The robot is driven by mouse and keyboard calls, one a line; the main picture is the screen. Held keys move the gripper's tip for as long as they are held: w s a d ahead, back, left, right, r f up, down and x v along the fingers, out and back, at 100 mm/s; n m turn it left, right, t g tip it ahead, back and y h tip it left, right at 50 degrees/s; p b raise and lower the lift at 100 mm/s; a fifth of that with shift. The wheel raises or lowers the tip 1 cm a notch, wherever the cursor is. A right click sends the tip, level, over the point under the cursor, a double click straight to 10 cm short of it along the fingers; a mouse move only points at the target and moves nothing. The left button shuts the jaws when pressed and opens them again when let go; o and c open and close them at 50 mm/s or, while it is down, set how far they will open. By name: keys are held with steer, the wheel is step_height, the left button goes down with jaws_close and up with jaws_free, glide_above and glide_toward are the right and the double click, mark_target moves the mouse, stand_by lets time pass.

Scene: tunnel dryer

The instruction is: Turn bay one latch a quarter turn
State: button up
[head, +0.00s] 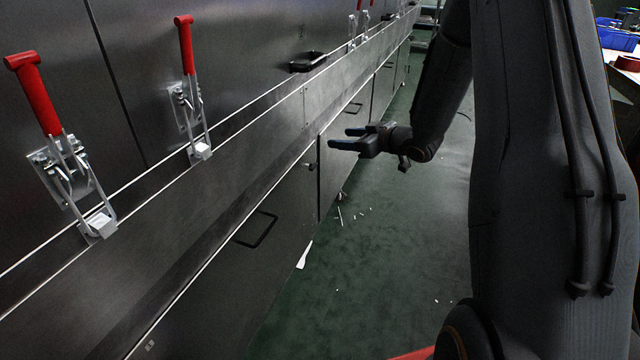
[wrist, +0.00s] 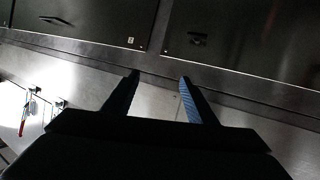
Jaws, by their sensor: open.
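My gripper (head: 341,138) is open and empty, held out in front of the steel dryer side, apart from it. Its two fingers (wrist: 160,80) point at the panel seam in the wrist view. A small dark latch (head: 311,166) sits near the edge of a lower door, left of and below my gripper in the head view. Two large red-handled toggle clamps, one at far left (head: 72,185) and one beyond it (head: 192,95), stand on the upper panel with handles up. No label shows which fitting is bay one's latch.
Lower doors carry dark pull handles, one near (head: 257,229) and one farther off (head: 353,108). Blue bins (head: 617,36) stand at the upper right.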

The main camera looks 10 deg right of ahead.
step_height(320, 180, down, 6)
steer(key=n+y+b, duration=0.1)
steer(key=y+b, duration=0.2)
steer(key=b, duration=0.1)
steer(key=n+g+y+b, duration=0.2)
steer(key=y+b, duration=0.3)
glide_toward(316, 166)
steer(key=shift+b+x, duration=1.05)
steer(key=shift+x, duration=2.95)
steer(key=shift+s+a, duration=0.1)
steer(key=c, duration=1.1)
